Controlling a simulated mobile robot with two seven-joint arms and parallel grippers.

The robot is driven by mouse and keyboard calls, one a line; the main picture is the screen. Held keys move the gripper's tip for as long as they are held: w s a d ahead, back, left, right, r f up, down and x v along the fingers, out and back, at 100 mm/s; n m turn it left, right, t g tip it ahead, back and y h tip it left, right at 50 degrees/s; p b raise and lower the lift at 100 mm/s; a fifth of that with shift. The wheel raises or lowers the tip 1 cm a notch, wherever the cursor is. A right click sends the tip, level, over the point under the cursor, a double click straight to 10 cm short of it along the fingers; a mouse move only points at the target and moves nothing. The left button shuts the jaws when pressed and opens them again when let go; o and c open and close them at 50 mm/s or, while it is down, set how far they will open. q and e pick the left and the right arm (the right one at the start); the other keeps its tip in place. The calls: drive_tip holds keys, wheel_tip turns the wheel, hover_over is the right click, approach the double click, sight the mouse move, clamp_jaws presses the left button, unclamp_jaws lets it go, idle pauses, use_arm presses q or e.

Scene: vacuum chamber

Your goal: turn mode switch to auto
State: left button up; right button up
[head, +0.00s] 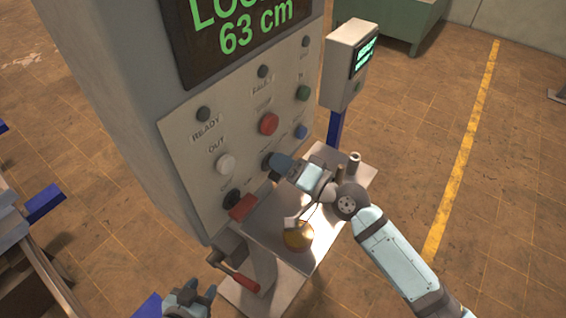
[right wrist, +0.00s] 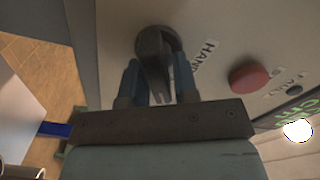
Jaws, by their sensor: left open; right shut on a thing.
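The mode switch is a black rotary knob (head: 267,161) on the grey control panel. It also shows close up in the right wrist view (right wrist: 152,50), with the label HAND beside it. My right gripper (head: 277,164) is at the panel with its fingers on both sides of the knob's handle, shut on it. In the right wrist view the gripper fingers (right wrist: 156,82) flank the dark handle. The fingers partly hide the knob in the head view, and its AUTO mark cannot be made out. My left gripper (head: 190,298) is open and empty at the bottom, away from the panel.
The panel also has a red button (head: 268,124), a white button (head: 225,164), a green button (head: 302,93) and a blue button (head: 301,131). Another black knob (head: 231,198) sits lower left by a red block (head: 243,207). A metal shelf (head: 275,225) and red-handled crank (head: 238,280) lie below.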

drive_tip(key=shift+r, duration=0.1)
drive_tip(key=o, duration=0.7)
drive_tip(key=b+v, duration=0.3)
drive_tip(key=v, duration=1)
drive_tip(key=shift+s+d+b, duration=0.25)
drive_tip(key=shift+d+b, duration=0.05)
drive_tip(key=shift+d, duration=0.05)
